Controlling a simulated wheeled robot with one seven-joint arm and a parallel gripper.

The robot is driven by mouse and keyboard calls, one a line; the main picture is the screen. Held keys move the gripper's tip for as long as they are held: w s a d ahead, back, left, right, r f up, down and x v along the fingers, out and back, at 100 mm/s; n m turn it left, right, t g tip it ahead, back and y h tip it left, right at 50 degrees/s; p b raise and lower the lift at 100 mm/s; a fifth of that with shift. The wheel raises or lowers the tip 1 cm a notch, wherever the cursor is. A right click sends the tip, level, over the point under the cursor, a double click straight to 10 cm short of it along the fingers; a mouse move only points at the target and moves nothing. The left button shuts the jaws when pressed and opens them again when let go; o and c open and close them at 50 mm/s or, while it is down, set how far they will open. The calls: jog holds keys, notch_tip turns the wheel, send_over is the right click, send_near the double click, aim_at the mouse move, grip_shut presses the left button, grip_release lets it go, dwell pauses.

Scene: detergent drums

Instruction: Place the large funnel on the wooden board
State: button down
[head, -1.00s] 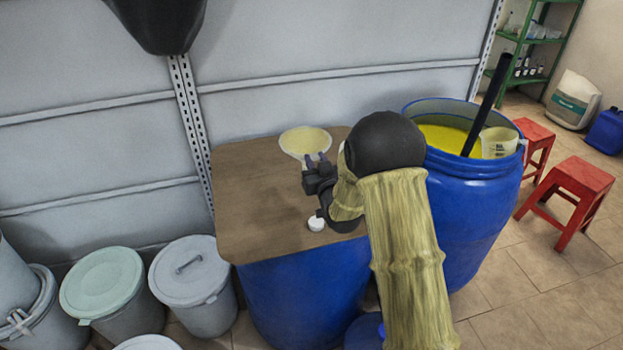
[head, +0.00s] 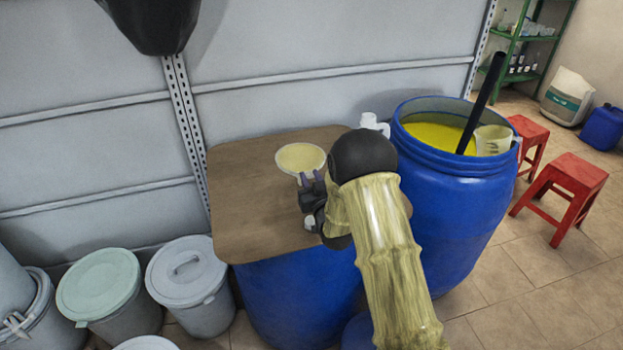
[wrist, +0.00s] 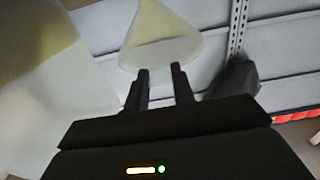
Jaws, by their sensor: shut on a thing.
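The large funnel (head: 300,156) is pale yellow, with its round mouth facing up in the head view. It is over the back middle of the wooden board (head: 240,210), which lies on a blue drum. I cannot tell whether it touches the board. My gripper (head: 311,178) is at the funnel's near side, shut on it. In the wrist view the funnel (wrist: 160,42) is a pale cone just beyond the fingertips (wrist: 161,70), its wide end toward them. My arm hides the right part of the board.
An open blue drum (head: 450,200) with yellow liquid, a dark rod and a jug stands to the right. A white container (head: 372,122) is behind my arm. A small white object (head: 310,221) is near my gripper. Lidded bins (head: 187,270) stand left. Red stools (head: 565,185) are right.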

jog(key=shift+s, duration=0.1)
jog(key=c, duration=1.2)
grip_release()
jog(key=shift+d, duration=0.15)
jog(key=shift+o, duration=0.2)
jog(key=b+v, duration=0.2)
jog(key=v, duration=0.9)
jog(key=shift+s, duration=0.4)
jog(key=shift+d, duration=0.15)
